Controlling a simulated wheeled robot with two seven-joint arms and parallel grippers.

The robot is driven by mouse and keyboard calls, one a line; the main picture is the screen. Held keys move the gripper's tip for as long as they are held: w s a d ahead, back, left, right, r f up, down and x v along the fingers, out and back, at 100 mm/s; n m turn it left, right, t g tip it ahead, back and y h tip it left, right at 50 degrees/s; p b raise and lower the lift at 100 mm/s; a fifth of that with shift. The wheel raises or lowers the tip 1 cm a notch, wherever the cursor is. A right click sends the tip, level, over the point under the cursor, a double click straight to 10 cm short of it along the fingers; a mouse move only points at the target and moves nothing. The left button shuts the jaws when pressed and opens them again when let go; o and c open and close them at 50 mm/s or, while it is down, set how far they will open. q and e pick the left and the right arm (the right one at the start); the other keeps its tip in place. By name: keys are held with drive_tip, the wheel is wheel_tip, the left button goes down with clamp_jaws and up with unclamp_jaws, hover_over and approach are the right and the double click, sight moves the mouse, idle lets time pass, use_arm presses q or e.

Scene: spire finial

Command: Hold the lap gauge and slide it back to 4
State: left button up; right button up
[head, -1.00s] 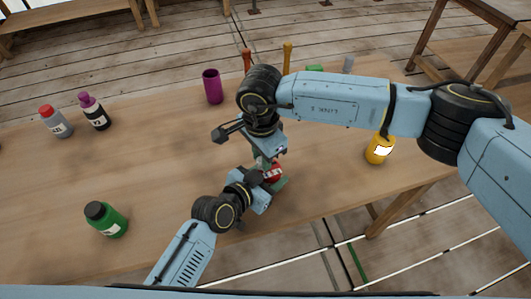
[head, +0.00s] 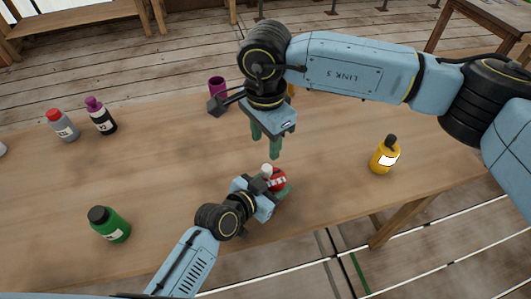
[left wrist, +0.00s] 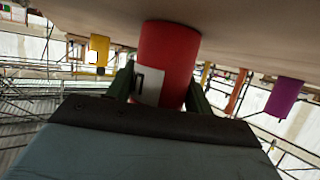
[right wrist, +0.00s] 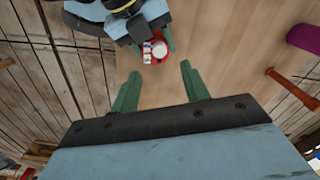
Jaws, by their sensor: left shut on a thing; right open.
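My left gripper (head: 270,187) is shut on a red bottle (head: 279,180) with a white label and a pale top, near the table's front edge. In the left wrist view the red bottle (left wrist: 168,58) stands between the two green fingers. My right gripper (head: 265,146) is open and empty, above and behind the bottle, apart from it. In the right wrist view the bottle (right wrist: 155,50) lies beyond the open fingertips. I cannot make out a lap gauge or a scale with numbers in any view.
On the wooden table (head: 160,170) stand a green bottle (head: 110,226), a grey one with a red cap (head: 63,126), a black one with a purple cap (head: 101,116), a yellow bottle (head: 384,158) and a purple cylinder (head: 217,88). The table's left middle is clear.

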drive_tip(key=shift+r, duration=1.55)
use_arm(q)
drive_tip(key=o, duration=1.1)
